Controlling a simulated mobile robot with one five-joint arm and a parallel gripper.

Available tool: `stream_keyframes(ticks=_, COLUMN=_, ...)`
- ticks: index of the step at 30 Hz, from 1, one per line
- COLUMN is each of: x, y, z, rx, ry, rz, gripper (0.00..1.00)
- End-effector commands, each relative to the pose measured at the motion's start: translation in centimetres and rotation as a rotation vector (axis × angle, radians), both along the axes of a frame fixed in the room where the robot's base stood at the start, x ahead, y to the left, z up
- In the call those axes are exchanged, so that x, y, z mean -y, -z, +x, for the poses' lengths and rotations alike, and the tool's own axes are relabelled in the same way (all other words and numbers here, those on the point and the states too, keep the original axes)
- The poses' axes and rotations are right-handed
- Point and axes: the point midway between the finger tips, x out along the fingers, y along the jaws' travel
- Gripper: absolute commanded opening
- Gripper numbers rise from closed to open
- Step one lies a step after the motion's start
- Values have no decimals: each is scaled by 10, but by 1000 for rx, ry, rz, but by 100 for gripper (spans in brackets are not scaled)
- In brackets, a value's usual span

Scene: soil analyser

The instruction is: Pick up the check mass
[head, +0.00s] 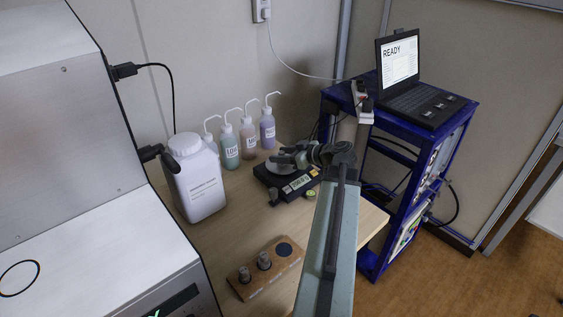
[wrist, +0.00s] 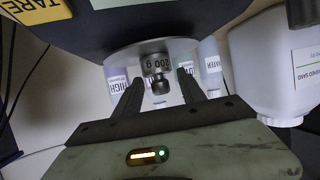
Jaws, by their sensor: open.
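The check mass (wrist: 157,68) is a small grey metal cylinder with a knob, marked "200 g". In the wrist view it is on the round silver pan (wrist: 120,58) of the black balance. My gripper (wrist: 161,79) is open, with one finger on each side of the mass in the picture. I cannot tell whether either finger touches it. In the head view my gripper (head: 290,160) is over the balance (head: 292,187), and I cannot make out the mass there.
A wooden block (head: 252,290) with two grey pieces and a dark round spot stands at the front. A white jug (head: 198,185) and several wash bottles (head: 248,138) stand behind and left. A blue rack (head: 375,235) with a laptop (head: 410,85) is at the right.

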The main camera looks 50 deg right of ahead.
Motion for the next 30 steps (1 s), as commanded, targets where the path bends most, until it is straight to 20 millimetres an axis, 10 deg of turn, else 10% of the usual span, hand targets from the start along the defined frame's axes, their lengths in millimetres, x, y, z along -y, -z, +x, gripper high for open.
stream_keyframes(ticks=3, x=0, y=-1, z=0, rx=0, ry=0, rz=0, gripper=47)
stream_keyframes(ticks=9, x=-1, y=-1, z=0, rx=-1, ry=-1, rz=0, gripper=0)
stream_keyframes(ticks=30, x=-4, y=-24, z=2, rx=-2, ry=-8, rz=0, gripper=0)
